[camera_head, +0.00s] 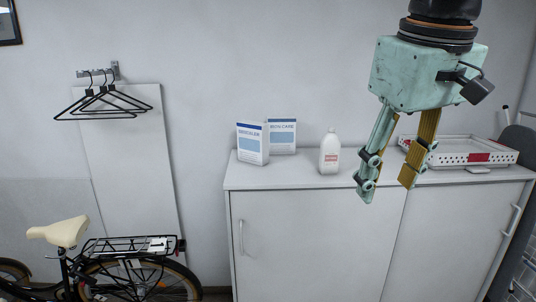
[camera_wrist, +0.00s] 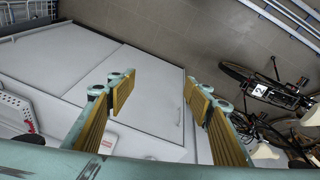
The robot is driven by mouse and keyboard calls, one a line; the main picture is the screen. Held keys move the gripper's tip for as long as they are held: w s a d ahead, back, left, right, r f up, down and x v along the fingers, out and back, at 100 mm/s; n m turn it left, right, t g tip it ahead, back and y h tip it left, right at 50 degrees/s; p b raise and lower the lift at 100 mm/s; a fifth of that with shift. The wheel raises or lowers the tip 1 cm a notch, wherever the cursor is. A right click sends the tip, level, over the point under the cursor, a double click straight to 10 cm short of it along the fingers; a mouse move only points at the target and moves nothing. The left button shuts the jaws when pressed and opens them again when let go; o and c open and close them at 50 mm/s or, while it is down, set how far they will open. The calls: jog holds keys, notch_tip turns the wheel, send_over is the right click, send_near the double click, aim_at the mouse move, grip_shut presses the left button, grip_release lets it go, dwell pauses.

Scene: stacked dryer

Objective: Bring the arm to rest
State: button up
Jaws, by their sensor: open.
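My gripper (camera_head: 388,182) hangs at the right of the head view, fingers pointing down, in front of and above a white cabinet (camera_head: 310,235). Its two fingers are apart, with nothing between them. In the wrist view my gripper (camera_wrist: 158,90) shows both yellow-padded fingers spread, with the cabinet (camera_wrist: 145,75) below.
On the cabinet top stand two boxes (camera_head: 252,143), a white bottle (camera_head: 330,152) and a white perforated tray (camera_head: 465,161). A bicycle (camera_head: 130,265) stands at lower left, below black hangers (camera_head: 103,103) on the wall. Open floor (camera_wrist: 200,30) shows beyond the cabinet.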

jog(key=s+f+m+b, duration=0.3)
jog(key=s+f+b, duration=0.1)
jog(key=s+f, duration=1.1)
jog(key=s, duration=0.4)
jog(key=shift+s+a+m+t, duration=0.15)
jog(key=shift+s+m+t, duration=0.15)
jog(key=shift+t, duration=0.1)
